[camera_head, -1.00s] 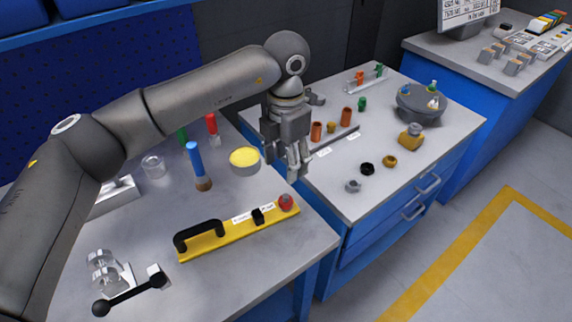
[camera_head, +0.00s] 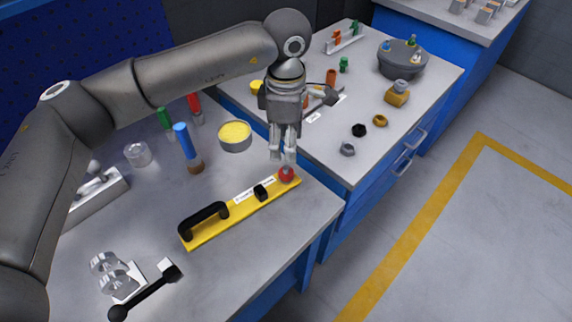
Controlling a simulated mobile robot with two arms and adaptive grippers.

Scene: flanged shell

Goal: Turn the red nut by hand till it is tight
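A red round piece (camera_head: 286,174) sits at the far right end of a yellow bar (camera_head: 228,222) on the near bench. It is the only red nut-like thing I make out, but its shape is too small to tell. My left gripper (camera_head: 283,157) points down just above and behind it in the picture, fingers slightly apart with nothing seen between them. I cannot tell whether the fingertips touch it. A grey round flanged shell (camera_head: 401,65) with small coloured pieces on top stands on the right bench. My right gripper is out of view.
The yellow bar carries a black handle (camera_head: 203,218) and a small black knob (camera_head: 260,192). A yellow-topped tin (camera_head: 235,136), a blue-handled brush (camera_head: 187,145) and a glass jar (camera_head: 137,154) stand behind. The near bench's front right is clear.

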